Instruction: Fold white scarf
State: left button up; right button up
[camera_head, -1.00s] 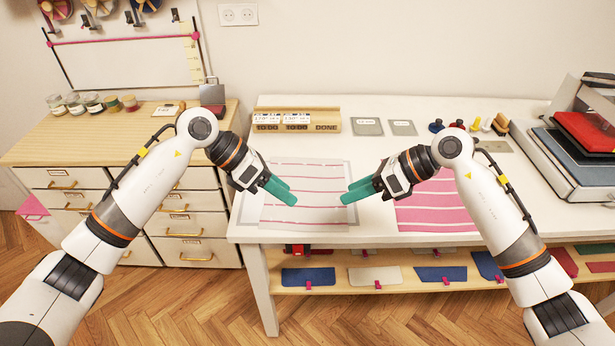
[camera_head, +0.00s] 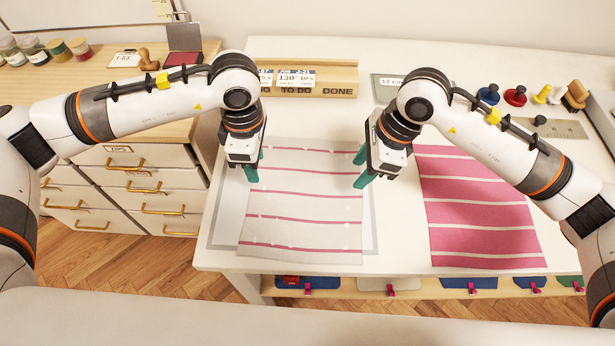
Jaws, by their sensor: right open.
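The white scarf (camera_head: 302,205), with thin pink stripes, lies flat on the white table, inside a grey outlined area. My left gripper (camera_head: 255,170) points down over the scarf's far left corner; its green fingers are partly hidden by its body, and their opening is unclear. My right gripper (camera_head: 364,168) is open and empty over the scarf's far right edge, green fingers pointing down. I cannot tell whether either gripper touches the cloth.
A pink scarf with white stripes (camera_head: 476,205) lies to the right on the white table (camera_head: 400,235). A wooden TO DO / DONE rack (camera_head: 335,80) stands behind. Stamps (camera_head: 515,95) and a ruler plate (camera_head: 560,129) are at the back right. A drawer cabinet (camera_head: 125,180) stands left.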

aim_at(261, 189)
pick_arm(q)
notch_tip(261, 189, down, 7)
jog(key=shift+f, duration=0.2)
pick_arm(e)
notch_tip(261, 189, down, 7)
jog(key=shift+f, duration=0.2)
pick_arm(q)
jog(key=shift+f, duration=0.2)
pick_arm(e)
jog(key=shift+f, duration=0.15)
pick_arm(q)
jog(key=shift+r, duration=0.1)
jog(key=shift+c, duration=0.5)
pick_arm(e)
jog(key=shift+c, duration=0.5)
pick_arm(q)
grip_shut()
pick_arm(e)
grip_shut()
pick_arm(q)
jog(key=shift+r, duration=0.1)
